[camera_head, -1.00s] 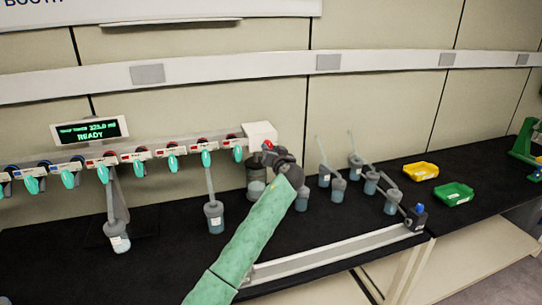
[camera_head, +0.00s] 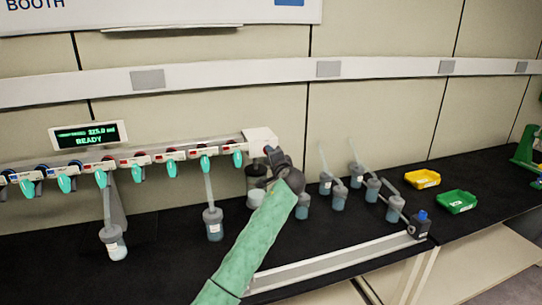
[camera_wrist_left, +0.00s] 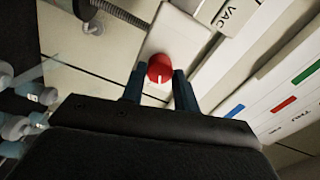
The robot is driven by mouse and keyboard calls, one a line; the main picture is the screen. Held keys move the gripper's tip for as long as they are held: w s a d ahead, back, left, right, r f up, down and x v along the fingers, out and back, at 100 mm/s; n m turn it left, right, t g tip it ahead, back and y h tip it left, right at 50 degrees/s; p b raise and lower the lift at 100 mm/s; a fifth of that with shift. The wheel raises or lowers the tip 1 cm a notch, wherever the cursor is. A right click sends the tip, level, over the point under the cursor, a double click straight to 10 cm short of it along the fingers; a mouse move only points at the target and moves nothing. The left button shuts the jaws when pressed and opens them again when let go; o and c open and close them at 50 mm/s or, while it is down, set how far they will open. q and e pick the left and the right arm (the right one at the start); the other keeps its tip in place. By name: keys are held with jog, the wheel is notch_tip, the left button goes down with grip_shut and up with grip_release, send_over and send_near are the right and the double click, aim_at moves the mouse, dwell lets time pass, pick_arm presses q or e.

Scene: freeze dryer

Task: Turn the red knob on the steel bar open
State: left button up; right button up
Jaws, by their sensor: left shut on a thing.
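The red knob (camera_wrist_left: 160,68) sits on a pale block (camera_wrist_left: 174,32) in the left wrist view, with a white mark on its face. The two dark fingers of my left gripper (camera_wrist_left: 159,86) stand on either side of it, shut on it. In the head view my left gripper (camera_head: 271,156) is at the white end block (camera_head: 260,138) of the steel bar (camera_head: 224,143) and hides the knob there. My right gripper is not in view.
Several teal-handled valves (camera_head: 205,163) hang along the bar, some with flasks (camera_head: 213,224) below. A display (camera_head: 88,135) reads READY. Flasks stand right of my arm. A yellow bin (camera_head: 422,179) and a green bin (camera_head: 456,201) lie farther right. A pale rail (camera_head: 330,262) runs along the front.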

pick_arm(q)
jog(key=m+p, duration=0.1)
jog(key=m, duration=0.4)
jog(key=shift+r+p, duration=0.1)
jog(key=shift+p, duration=0.25)
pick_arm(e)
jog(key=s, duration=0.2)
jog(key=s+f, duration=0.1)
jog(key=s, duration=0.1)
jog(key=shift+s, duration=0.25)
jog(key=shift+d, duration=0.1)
